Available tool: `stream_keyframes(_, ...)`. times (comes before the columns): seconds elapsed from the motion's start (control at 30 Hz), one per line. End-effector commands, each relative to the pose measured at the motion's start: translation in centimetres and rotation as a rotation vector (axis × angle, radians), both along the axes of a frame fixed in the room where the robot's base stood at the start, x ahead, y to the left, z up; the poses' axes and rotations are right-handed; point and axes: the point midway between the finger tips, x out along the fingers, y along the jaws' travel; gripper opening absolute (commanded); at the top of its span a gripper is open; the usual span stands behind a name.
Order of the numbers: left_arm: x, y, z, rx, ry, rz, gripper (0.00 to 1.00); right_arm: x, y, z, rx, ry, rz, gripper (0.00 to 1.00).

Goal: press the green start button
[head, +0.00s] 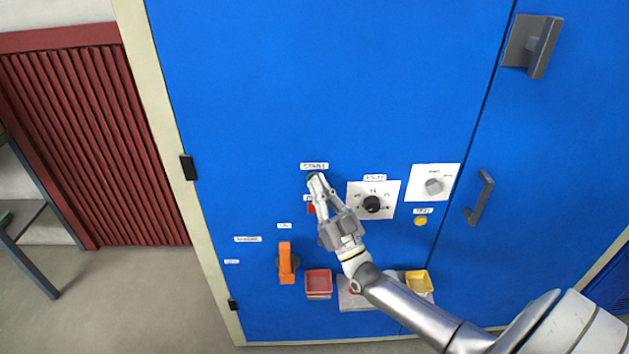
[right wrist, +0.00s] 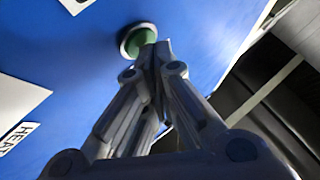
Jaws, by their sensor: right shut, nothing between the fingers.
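The green start button (right wrist: 138,41) sits in a pale round collar on the blue panel. In the head view only a little of it (head: 311,177) shows beneath the START label (head: 314,166). My right gripper (head: 317,180) is shut and empty, reaching up to the button from the lower right. In the right wrist view its fingertips (right wrist: 158,48) overlap the button's lower right edge. I cannot tell whether they touch it or whether it is pushed in. My left gripper is out of view.
A red button (head: 311,209) lies just below, partly behind my gripper. A black knob (head: 372,204), a grey knob (head: 434,186) and a yellow button (head: 420,221) are to the right. An orange handle (head: 287,264), a red bin (head: 318,282) and a yellow bin (head: 417,281) are lower.

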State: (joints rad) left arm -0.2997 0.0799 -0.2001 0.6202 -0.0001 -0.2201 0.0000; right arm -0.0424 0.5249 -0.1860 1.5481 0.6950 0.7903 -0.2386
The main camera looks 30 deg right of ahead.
Motion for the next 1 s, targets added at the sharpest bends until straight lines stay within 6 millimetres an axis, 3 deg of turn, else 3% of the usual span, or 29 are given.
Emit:
stream_keyframes(0.6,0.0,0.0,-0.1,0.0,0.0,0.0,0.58,0.3,-0.2,0.1,0.001,-0.001,-0.001,0.0)
stream_keyframes(1.0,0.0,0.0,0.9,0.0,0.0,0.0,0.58,-1.1,0.6,0.1,0.001,0.0,-0.001,0.0)
